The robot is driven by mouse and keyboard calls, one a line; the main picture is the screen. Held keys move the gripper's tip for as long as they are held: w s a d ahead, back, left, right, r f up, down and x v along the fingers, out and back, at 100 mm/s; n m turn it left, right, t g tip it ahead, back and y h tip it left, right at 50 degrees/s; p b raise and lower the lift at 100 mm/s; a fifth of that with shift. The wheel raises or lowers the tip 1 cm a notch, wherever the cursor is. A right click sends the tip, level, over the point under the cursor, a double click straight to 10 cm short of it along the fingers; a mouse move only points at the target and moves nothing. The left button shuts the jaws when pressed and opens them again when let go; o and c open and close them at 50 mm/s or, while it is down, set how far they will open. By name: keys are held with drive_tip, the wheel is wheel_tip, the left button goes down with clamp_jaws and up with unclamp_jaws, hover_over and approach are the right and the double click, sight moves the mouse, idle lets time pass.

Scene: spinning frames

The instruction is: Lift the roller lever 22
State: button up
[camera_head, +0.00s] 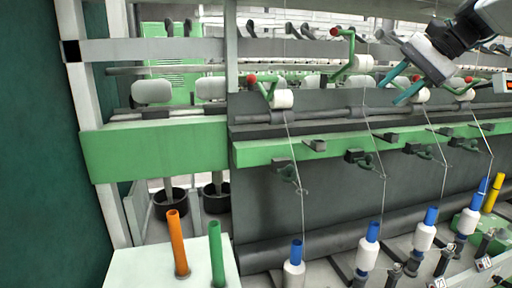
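My gripper (391,91) is at the upper right, its two teal fingers apart, with nothing visible between them. Green roller levers with red knobs stand in a row along the frame. The left lever (267,88) is low, by its white roller (283,99). The second lever (349,55) sits higher, beside a raised white roller (363,63). A third lever is mostly hidden behind my gripper; its white roller (421,95) shows just right of the fingertips. The right lever (462,91) is low. No numbers are readable, so I cannot tell which is 22.
Blue-tipped white bobbins (366,250) stand along the lower right, with threads running up to the rollers. An orange tube (177,243) and a green tube (216,254) stand on a white surface (146,268). A green rail (330,146) crosses below the rollers.

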drive_tip(key=s+a+f+n+g+h, duration=0.1)
drive_tip(key=s+a+f+n+h, duration=0.1)
drive_tip(key=s+f, duration=1)
drive_tip(key=s+a+f+n+g+h, duration=0.1)
drive_tip(key=s+a+f+n+h, duration=0.2)
drive_tip(key=s+f, duration=0.9)
drive_tip(key=s+n+h, duration=0.2)
drive_tip(key=s+n, duration=0.1)
drive_tip(key=s, duration=0.4)
drive_tip(key=shift+s+f+n, duration=0.2)
drive_tip(key=shift+s+n, duration=0.2)
drive_tip(key=shift+o, duration=0.2)
drive_tip(key=shift+s+g, duration=0.1)
drive_tip(key=shift+g, duration=0.2)
